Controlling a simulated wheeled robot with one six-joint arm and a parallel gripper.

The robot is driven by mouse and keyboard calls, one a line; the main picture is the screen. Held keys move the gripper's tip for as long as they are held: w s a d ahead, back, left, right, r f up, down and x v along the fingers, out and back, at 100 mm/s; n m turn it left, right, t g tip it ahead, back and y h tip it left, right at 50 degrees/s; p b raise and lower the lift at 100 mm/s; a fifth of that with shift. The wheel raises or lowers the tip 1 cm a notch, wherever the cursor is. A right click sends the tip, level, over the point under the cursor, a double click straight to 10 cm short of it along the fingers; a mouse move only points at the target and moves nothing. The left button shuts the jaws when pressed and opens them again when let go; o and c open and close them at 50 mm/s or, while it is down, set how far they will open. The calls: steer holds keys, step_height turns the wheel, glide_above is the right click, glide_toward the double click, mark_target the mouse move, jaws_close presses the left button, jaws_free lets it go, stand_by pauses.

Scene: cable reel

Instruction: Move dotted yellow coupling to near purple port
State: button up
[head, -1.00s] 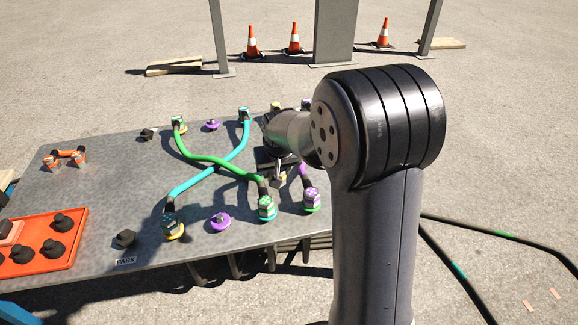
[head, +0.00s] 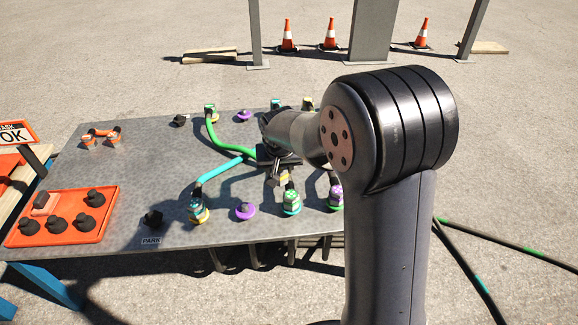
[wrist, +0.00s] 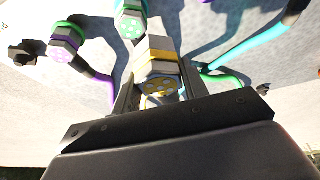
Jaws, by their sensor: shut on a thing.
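My gripper (wrist: 158,95) is shut on the dotted yellow coupling (wrist: 160,62), a grey hexagonal body with a yellow band and a yellow-dotted end face. In the head view my gripper (head: 278,178) is above the grey board, just behind the green-dotted coupling (head: 291,203); my arm hides part of this area. A near purple port (head: 245,211) sits uncovered at the board's front edge, left of the green-dotted coupling. Another purple port (head: 244,115) is at the back edge.
A cyan-cabled coupling (head: 198,210) stands left of the near purple port, and a purple-dotted coupling (head: 336,197) stands at the right. Green (head: 228,141) and cyan (head: 222,169) cables cross the board. An orange tray (head: 62,222) lies left. The board's left middle is clear.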

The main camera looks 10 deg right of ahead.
glide_above(244, 206)
steer(key=shift+f, duration=0.25)
stand_by(0.4)
steer(key=shift+f, duration=0.1)
steer(key=shift+f+b, duration=2.45)
steer(key=shift+f, duration=1)
steer(key=shift+f, duration=0.1)
steer(key=shift+f+b, duration=0.35)
steer(key=shift+f+b, duration=0.65)
steer(key=shift+f, duration=0.3)
steer(key=shift+f+b, duration=0.3)
steer(key=shift+f, duration=0.15)
steer(key=o, duration=1.2)
